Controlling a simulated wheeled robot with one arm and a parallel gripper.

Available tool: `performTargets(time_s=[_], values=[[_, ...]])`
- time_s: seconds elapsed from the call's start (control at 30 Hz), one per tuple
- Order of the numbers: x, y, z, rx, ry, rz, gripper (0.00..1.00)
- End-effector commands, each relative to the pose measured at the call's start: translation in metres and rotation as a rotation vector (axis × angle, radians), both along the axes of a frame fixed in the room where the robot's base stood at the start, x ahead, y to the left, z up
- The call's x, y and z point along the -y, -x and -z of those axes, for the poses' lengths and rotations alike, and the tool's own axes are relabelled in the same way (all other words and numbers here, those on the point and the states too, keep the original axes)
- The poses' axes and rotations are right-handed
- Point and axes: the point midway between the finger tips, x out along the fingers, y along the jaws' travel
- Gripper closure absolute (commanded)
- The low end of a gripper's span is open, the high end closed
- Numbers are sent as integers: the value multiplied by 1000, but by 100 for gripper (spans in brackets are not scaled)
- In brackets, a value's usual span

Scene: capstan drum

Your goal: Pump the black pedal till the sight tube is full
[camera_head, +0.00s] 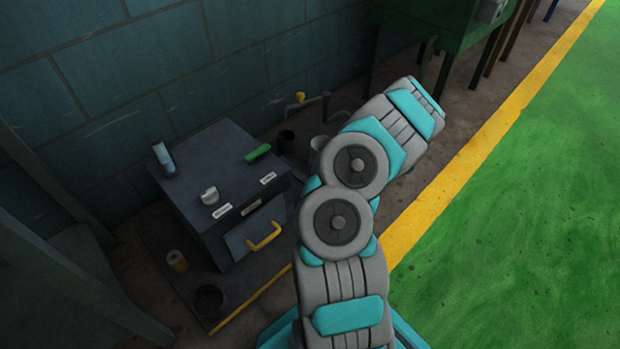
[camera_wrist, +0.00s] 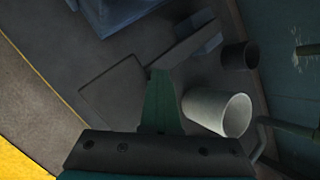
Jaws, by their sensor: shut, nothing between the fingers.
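A flat dark plate (camera_wrist: 110,92), which looks like the black pedal, lies low on the floor in the wrist view, left of my gripper's fingers. My gripper (camera_wrist: 161,82) points down from the bottom edge, its fingers shut and empty. I cannot tell whether it touches the plate. In the head view, my arm hides the gripper and the pedal. A short upright cylinder (camera_head: 163,157) with a pale blue face stands on the dark box's back left corner. It may be the sight tube; its level cannot be read.
The dark box (camera_head: 215,172) has a white knob (camera_head: 209,195), a green handle (camera_head: 257,153) and a yellow drawer handle (camera_head: 264,237). A pale cup (camera_wrist: 219,112) stands close right of my fingers, with a dark cup (camera_wrist: 240,56) beyond. The green floor (camera_head: 530,200) is clear.

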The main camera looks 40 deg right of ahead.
Motion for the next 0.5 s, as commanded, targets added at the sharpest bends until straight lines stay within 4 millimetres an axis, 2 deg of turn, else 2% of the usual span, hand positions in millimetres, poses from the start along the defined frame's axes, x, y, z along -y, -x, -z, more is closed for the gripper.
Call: performTargets(time_s=[0.5], values=[[0,2,7,-1,0,0,100]])
